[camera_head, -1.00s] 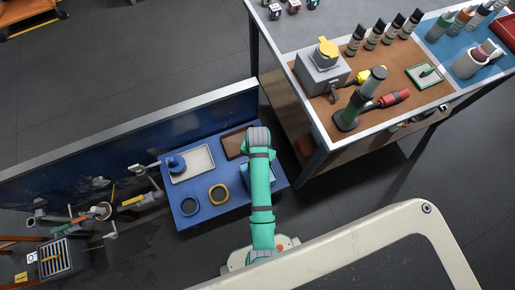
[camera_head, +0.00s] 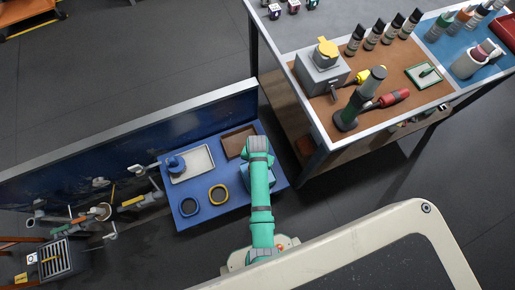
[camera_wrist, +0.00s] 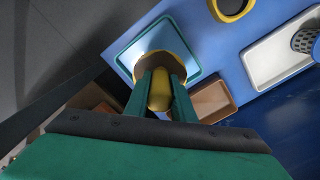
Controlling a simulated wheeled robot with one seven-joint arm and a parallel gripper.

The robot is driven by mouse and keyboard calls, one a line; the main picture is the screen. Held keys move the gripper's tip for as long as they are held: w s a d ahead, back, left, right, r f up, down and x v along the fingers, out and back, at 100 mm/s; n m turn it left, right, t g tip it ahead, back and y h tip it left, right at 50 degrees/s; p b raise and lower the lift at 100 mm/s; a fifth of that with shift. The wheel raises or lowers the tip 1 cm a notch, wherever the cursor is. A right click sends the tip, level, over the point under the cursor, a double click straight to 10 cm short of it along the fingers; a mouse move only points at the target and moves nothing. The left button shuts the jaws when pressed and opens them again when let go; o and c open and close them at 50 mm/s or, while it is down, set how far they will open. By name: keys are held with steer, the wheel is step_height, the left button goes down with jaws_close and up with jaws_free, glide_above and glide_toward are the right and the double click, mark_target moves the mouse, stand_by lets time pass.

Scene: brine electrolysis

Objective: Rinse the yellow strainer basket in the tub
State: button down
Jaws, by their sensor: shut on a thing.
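My gripper (camera_wrist: 160,78) has green fingers and is shut on the yellow strainer basket (camera_wrist: 159,92), whose handle shows between the fingers. The basket's round part shows beyond the fingertips, over the teal-rimmed tub (camera_wrist: 121,58) in the wrist view. I cannot tell whether the basket is dipped into the tub or held above it. In the head view my arm covers the gripper, the basket and most of the tub (camera_head: 246,178).
A brown tray (camera_head: 232,150) lies beside the tub. A white tray (camera_head: 204,166) holds a blue strainer basket (camera_head: 176,163). A blue ring (camera_head: 181,207) and a yellow ring (camera_head: 211,195) lie on the blue bench. A taller workbench (camera_head: 322,150) stands to the right.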

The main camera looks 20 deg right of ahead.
steer(key=shift+f, duration=3.35)
stand_by(3.5)
